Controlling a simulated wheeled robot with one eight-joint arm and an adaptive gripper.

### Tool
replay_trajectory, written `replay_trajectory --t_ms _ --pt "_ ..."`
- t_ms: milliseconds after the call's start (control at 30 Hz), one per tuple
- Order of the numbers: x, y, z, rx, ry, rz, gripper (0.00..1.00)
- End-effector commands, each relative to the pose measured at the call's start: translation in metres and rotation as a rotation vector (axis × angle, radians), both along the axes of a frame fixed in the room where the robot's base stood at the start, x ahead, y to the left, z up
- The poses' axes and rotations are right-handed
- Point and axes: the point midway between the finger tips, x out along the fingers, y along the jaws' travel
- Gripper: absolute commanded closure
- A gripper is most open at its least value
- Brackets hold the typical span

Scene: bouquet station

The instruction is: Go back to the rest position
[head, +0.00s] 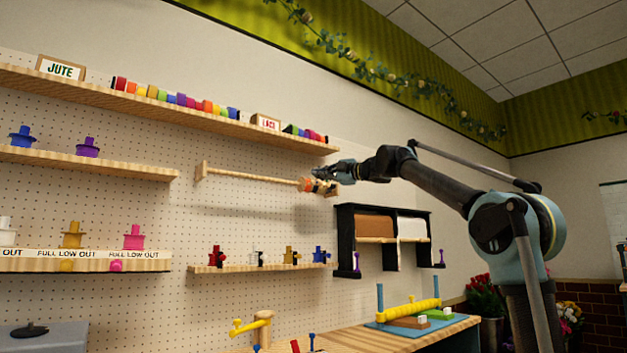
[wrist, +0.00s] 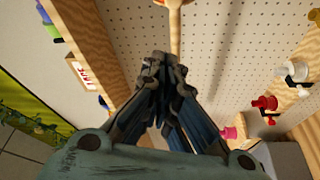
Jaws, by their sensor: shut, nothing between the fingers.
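My gripper (head: 326,174) is at the end of my outstretched arm, in front of the pegboard wall in the head view. In the wrist view my gripper (wrist: 160,62) shows its dark fingers closed together at the tips with nothing between them. In the head view it overlaps the right end of a wooden rod (head: 245,175) with colored pieces near that end. In the wrist view the rod (wrist: 175,28) runs up beyond the fingertips. I cannot tell whether the fingers touch it.
An upper shelf (head: 180,113) holds several colored spools. A lower small shelf (head: 262,268) holds several colored fixtures. A black-framed cubby (head: 383,212) hangs below my forearm. A workbench (head: 370,340) carries a yellow roller (head: 408,311). The wall between shelves has free room.

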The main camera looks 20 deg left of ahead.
Motion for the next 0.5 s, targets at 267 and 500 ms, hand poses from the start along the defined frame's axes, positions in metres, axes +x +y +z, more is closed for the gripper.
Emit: replay_trajectory --t_ms 267,500 --pt "-0.006 -0.024 -0.002 0.000 0.000 -0.003 1.00" --pt "-0.007 -0.026 -0.002 0.000 0.000 -0.003 1.00"
